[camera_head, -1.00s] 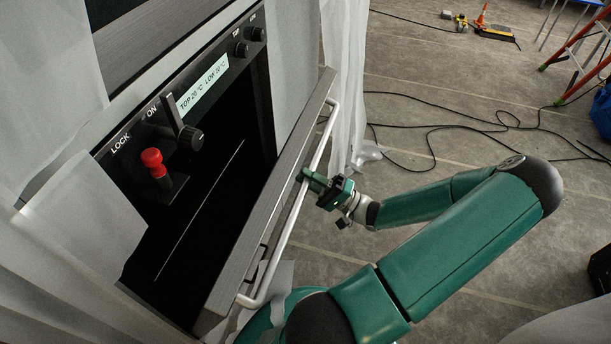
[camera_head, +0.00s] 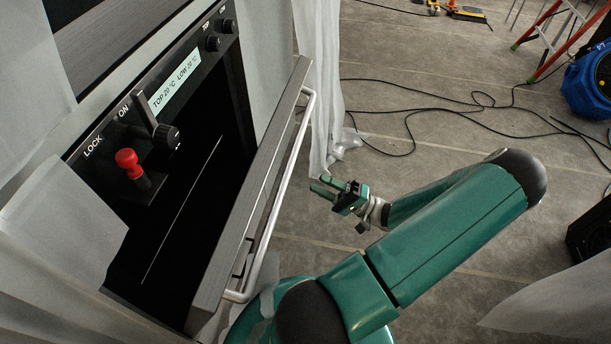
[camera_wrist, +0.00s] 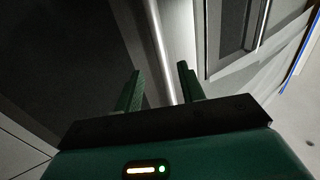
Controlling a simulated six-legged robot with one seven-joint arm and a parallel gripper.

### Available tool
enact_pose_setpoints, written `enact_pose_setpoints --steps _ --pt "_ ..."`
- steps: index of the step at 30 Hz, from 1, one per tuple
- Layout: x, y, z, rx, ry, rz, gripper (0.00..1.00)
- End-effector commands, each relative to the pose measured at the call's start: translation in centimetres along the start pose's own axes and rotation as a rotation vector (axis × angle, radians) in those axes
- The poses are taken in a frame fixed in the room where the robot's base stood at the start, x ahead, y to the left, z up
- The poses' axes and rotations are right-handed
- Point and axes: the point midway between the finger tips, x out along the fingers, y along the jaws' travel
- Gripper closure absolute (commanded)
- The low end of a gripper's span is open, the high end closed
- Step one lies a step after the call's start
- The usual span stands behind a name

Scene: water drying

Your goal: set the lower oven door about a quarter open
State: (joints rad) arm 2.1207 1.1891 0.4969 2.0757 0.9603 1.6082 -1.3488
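The lower oven door (camera_head: 236,225) stands partly open, tilted out from the black oven front (camera_head: 190,190). Its silver bar handle (camera_head: 283,188) runs along the door's outer side. My gripper (camera_head: 324,187) is to the right of the handle in the head view, apart from it and empty. In the wrist view my two green fingers (camera_wrist: 158,88) are spread apart, with the pale handle bar (camera_wrist: 165,45) beyond and between their tips. The exact gap between fingers and bar is hard to tell.
A control panel carries a red-knobbed lock lever (camera_head: 130,162), a black knob (camera_head: 166,137) and a lit display (camera_head: 174,82). White sheeting (camera_head: 322,90) hangs beside the oven. Black cables (camera_head: 430,110) lie on the floor; a red ladder (camera_head: 548,35) stands farther back.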

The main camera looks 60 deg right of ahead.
Motion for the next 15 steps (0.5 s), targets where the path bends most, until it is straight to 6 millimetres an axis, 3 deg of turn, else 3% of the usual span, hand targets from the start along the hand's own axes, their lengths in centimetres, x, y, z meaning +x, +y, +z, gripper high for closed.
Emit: enact_pose_setpoints --steps 6,15 --pt "-3.0 0.0 0.0 -0.001 0.001 0.001 0.61" --pt "-3.5 0.0 0.0 0.0 0.0 0.0 0.61"
